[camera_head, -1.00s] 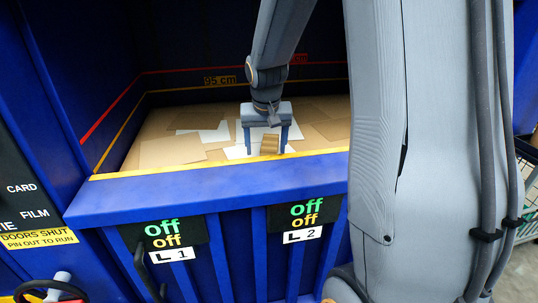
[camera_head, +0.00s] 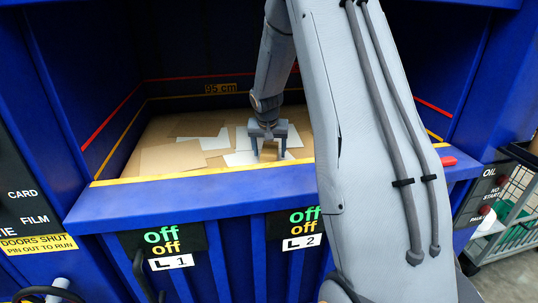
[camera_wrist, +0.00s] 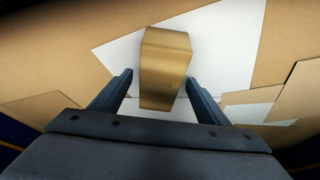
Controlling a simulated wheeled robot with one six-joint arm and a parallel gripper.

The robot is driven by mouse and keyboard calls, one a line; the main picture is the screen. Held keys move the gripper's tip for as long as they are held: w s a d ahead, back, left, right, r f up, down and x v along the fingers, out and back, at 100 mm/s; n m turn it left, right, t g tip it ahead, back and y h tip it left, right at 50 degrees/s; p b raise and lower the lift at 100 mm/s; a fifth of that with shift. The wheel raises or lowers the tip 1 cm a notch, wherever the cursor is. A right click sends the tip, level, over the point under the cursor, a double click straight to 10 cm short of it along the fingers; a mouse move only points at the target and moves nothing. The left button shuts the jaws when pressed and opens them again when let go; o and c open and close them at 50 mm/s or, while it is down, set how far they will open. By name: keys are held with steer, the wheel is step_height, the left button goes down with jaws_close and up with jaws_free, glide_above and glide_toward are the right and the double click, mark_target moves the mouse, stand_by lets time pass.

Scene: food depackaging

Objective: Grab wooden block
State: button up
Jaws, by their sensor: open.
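The wooden block (camera_wrist: 165,68) lies on white and brown sheets inside the blue bin. In the wrist view it sits between and a little beyond the fingertips of my gripper (camera_wrist: 160,82). My gripper is open, with a gap showing between each finger and the block. In the head view my gripper (camera_head: 268,155) reaches down into the bin just behind its yellow front edge. The block (camera_head: 269,152) shows partly between the fingers there. Whether the fingertips touch the sheets is unclear.
The bin's blue front wall with its yellow edge (camera_head: 200,172) stands close in front of my gripper. Dark blue side and back walls enclose the bin. Flat cardboard (camera_head: 172,157) and white sheets cover its floor. A wire cart (camera_head: 505,215) stands outside at the right.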

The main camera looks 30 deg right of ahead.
steer(key=shift+x, duration=0.75)
steer(key=c, duration=1.3)
